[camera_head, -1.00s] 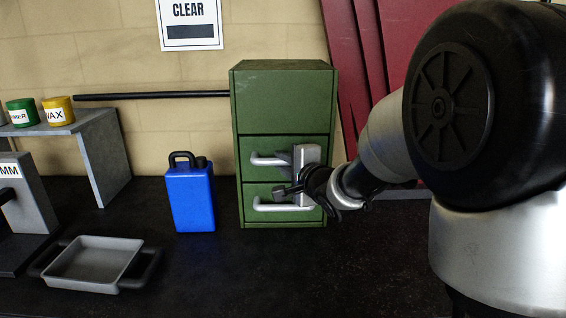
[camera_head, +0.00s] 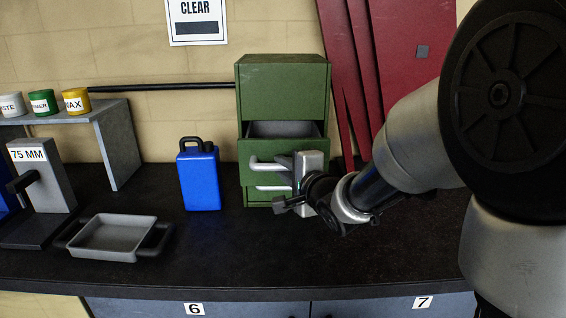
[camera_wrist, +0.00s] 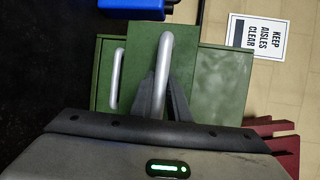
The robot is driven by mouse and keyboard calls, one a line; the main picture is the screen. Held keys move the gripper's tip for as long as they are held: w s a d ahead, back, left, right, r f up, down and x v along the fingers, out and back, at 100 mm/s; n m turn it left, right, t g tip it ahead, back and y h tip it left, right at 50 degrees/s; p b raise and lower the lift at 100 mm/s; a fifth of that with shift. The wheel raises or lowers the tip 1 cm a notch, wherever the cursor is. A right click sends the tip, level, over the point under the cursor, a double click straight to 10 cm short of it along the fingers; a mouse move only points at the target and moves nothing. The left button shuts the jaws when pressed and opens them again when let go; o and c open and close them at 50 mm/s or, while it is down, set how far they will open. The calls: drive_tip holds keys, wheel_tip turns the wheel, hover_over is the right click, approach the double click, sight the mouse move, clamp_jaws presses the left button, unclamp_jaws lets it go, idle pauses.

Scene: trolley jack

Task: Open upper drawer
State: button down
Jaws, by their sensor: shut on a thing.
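The green cabinet (camera_head: 283,75) stands on the dark bench in the head view. Its upper drawer (camera_head: 248,150) is pulled out towards me, and its grey inside shows above the drawer front. My gripper (camera_head: 294,172) is at this drawer front and shut on the upper drawer's handle (camera_head: 264,163). In the wrist view my gripper (camera_wrist: 165,95) has its dark fingers at the silver upper handle (camera_wrist: 165,50). The lower drawer is shut, with its handle (camera_wrist: 116,80) to the left in the wrist view. My gripper hides the right part of both handles in the head view.
A blue canister (camera_head: 200,178) stands left of the cabinet. A grey tray (camera_head: 112,237) with black handles lies further left, near a grey block (camera_head: 42,178) marked 75 MM. A shelf (camera_head: 112,130) holds small tins. The bench in front of the drawers is clear.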

drive_tip(key=shift+s, duration=0.4)
drive_tip(key=shift+w, duration=0.1)
drive_tip(key=c, duration=1.7)
unclamp_jaws()
drive_tip(key=shift+b+v, duration=3.05)
drive_tip(key=shift+v, duration=5.7)
